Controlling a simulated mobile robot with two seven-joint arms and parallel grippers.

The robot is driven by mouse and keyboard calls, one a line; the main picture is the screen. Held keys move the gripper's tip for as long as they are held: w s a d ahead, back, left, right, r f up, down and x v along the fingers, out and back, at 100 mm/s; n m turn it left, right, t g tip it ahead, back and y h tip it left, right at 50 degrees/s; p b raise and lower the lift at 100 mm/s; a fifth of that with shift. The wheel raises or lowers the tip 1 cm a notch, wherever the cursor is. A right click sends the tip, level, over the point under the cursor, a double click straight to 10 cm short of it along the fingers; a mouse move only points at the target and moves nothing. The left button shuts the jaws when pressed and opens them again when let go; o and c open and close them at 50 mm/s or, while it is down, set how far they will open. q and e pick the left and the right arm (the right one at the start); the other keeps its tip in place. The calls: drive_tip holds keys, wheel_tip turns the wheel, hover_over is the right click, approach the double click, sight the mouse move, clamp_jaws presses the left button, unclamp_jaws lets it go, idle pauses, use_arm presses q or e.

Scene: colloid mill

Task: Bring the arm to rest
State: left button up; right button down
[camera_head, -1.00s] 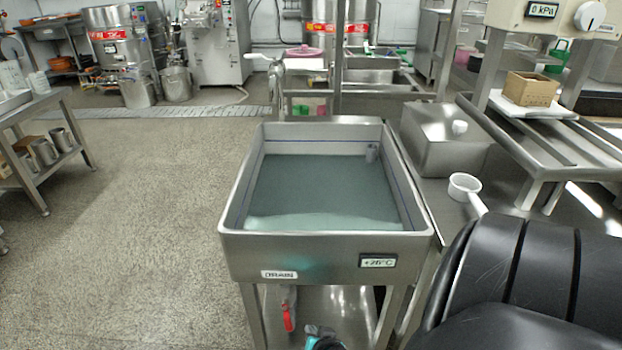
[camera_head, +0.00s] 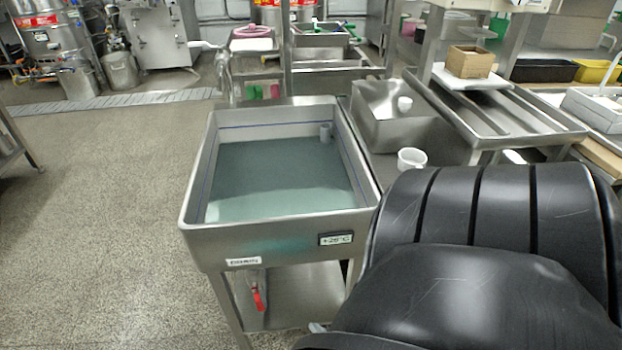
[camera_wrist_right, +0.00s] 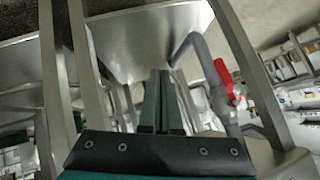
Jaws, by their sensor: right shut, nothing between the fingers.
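My right arm (camera_head: 480,260), black and bulky, fills the lower right of the head view. It hides nearly all of its own gripper there. In the right wrist view my right gripper (camera_wrist_right: 161,78) shows its two dark fingers pressed together with nothing between them. It is below the steel basin, near the drain pipe with the red valve handle (camera_wrist_right: 224,76); I cannot tell the exact gap. My left gripper is in neither view.
A steel basin (camera_head: 283,227) with greenish liquid stands on legs in front of me. Its red valve handle (camera_head: 257,299) hangs below. A white dipper (camera_head: 411,158) rests on the bench at right. A cardboard box (camera_head: 470,62) sits behind it. The floor at left is clear.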

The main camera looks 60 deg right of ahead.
idle(0.6)
